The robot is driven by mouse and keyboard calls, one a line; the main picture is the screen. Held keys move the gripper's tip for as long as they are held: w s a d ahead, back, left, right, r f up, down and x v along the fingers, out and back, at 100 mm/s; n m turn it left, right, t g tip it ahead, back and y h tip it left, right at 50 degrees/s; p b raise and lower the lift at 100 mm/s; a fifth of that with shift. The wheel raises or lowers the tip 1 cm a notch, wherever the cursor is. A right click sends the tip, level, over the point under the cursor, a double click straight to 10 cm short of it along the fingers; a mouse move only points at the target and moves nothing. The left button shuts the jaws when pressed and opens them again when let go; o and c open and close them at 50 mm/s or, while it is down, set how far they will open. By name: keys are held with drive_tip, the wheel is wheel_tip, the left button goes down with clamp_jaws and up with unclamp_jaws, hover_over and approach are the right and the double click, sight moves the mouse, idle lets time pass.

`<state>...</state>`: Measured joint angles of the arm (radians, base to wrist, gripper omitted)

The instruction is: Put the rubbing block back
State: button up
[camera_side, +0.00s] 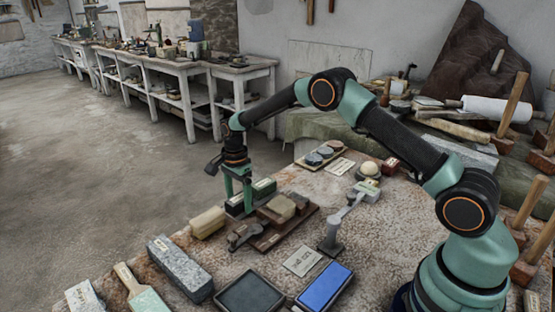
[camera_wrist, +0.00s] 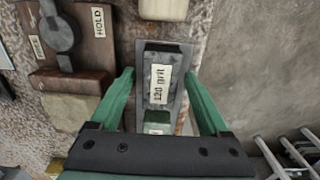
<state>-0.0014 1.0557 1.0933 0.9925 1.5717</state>
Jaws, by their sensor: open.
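A dark grey block labelled "120 grit" (camera_wrist: 160,88), which looks like the rubbing block, lies in a narrow grey tray (camera_wrist: 139,62). A pale green piece (camera_wrist: 158,127) shows at the tray's near end in the wrist view. My gripper (camera_wrist: 160,76) is open, with one green finger on each side of the block. I see no clear contact between fingers and block. In the side view my gripper (camera_side: 238,196) points down over the tray area, low near the table, and its fingers partly hide the block.
A cream block (camera_side: 208,222) stands beside the tray. A wooden board (camera_side: 270,240) with a clamp-like tool and a "HOLD" label (camera_wrist: 98,22) lies on the other side. A small grey stand (camera_side: 331,242), a grey stone (camera_side: 180,268) and a blue pad (camera_side: 324,286) are on the table (camera_side: 225,255).

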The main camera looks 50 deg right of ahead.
wheel_tip(320, 180, up, 12)
drive_tip(key=r, duration=0.1)
wheel_tip(320, 180, up, 7)
drive_tip(key=n+t, duration=0.1)
drive_tip(key=n, duration=0.3)
hover_over(239, 198)
drive_tip(key=s, duration=0.4)
drive_tip(key=s+r+n+t, duration=0.2)
drive_tip(key=s+r+n, duration=0.15)
drive_tip(key=s, duration=0.35)
drive_tip(key=s+r+n+t, duration=0.1)
drive_tip(key=s+r+n, duration=0.2)
drive_tip(key=s+n, duration=0.25)
drive_tip(key=s+f+n+t, duration=0.1)
drive_tip(key=s+f+n, duration=0.1)
drive_tip(key=s+n, duration=0.3)
drive_tip(key=s, duration=0.4)
drive_tip(key=shift+f+t, duration=0.3)
drive_tip(key=shift+f, duration=0.05)
